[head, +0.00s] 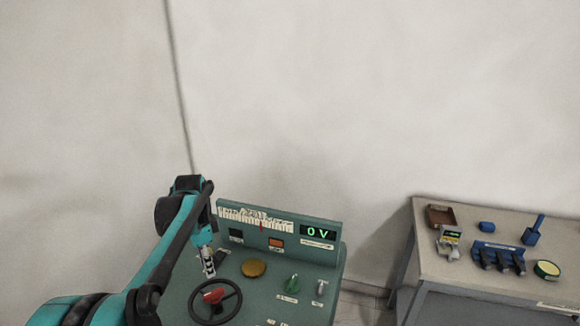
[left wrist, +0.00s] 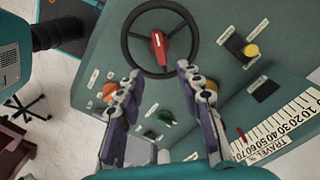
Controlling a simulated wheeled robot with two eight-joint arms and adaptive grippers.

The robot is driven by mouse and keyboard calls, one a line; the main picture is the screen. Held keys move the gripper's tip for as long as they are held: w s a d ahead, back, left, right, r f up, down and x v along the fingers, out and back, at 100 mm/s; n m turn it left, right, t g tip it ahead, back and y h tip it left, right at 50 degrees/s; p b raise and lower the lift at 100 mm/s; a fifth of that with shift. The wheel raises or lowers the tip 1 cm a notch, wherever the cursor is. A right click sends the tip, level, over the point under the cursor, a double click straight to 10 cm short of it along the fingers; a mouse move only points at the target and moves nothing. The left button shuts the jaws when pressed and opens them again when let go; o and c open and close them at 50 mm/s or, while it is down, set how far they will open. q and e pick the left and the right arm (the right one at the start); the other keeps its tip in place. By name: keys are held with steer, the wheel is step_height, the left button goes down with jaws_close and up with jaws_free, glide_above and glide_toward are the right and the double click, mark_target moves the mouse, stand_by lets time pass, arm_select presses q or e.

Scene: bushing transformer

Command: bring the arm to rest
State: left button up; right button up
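My left arm comes in from the left in the head view, and its gripper (head: 208,264) is over the green control console (head: 262,306). In the left wrist view the two fingers of the left gripper (left wrist: 155,85) stand well apart with nothing between them. A black handwheel with a red centre (head: 214,296) lies on the console just below the gripper; it also shows beyond the fingertips in the left wrist view (left wrist: 159,45). I cannot tell the exact gap between fingers and wheel. My right gripper is not in view.
The console has a yellow round knob (head: 254,268), a green knob (head: 292,284), a small lever (head: 321,288) and a display reading 0 V (head: 318,232). A grey table (head: 440,270) at the right holds a brown tray (head: 439,216), blue parts (head: 498,257) and a round tin (head: 547,269).

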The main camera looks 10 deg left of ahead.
arm_select(q)
steer(key=s+d+f+n+t+b, duration=0.3)
steer(key=s+d+f+n+b, duration=0.1)
steer(key=s+d, duration=0.3)
steer(key=s+d+f+n+t+b, duration=0.4)
steer(key=s+d+f+n, duration=0.2)
steer(key=s, duration=0.6)
steer(key=d, duration=0.2)
steer(key=shift+s+d+f, duration=0.2)
steer(key=shift+d, duration=0.1)
